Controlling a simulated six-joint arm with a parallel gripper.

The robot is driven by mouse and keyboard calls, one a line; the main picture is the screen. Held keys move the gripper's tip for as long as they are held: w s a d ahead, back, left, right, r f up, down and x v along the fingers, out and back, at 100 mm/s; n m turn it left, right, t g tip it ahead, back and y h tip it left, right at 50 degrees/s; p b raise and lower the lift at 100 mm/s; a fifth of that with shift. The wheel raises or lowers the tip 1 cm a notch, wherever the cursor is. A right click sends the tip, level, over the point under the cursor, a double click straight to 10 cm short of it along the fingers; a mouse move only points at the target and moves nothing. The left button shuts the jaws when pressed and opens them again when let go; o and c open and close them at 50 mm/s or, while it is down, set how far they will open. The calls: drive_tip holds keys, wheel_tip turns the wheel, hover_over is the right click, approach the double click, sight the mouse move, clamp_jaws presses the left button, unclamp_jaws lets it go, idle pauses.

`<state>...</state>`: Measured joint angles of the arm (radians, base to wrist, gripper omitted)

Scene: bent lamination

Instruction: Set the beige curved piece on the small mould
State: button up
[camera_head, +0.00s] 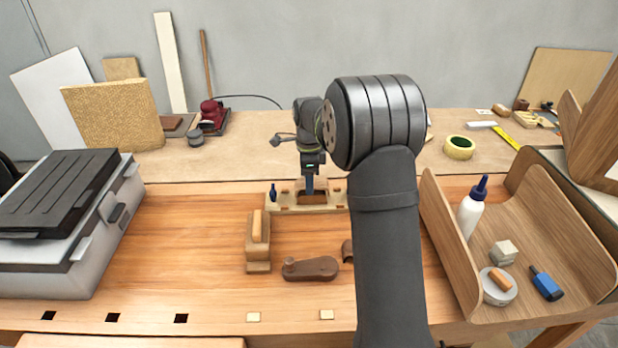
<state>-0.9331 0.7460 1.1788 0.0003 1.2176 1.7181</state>
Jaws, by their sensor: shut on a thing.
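My gripper (309,188) is far off near the back of the wooden bench, pointing down. It is shut, apparently on the beige curved piece (322,184), which is small and partly covered by the fingers. The piece is at a low beige form with dark recesses (283,204), which looks like the small mould. I cannot tell whether the piece touches it. My arm covers the form's right end. A small dark-blue object (272,192) stands at the form's left end.
A wooden block with a beige top (258,248) and a dark brown tool (311,269) lie in front. A grey case (60,250) fills the left. A curved wooden tray (450,240) holds a white bottle (470,212) at right. The left middle bench is clear.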

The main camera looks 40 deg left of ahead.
drive_tip(key=shift+f, duration=1.2)
idle(1.1)
drive_tip(key=o, duration=1.4)
drive_tip(key=shift+o, duration=0.2)
drive_tip(key=shift+r, duration=0.1)
drive_tip(key=shift+r, duration=3.9)
drive_tip(key=shift+f, duration=3.65)
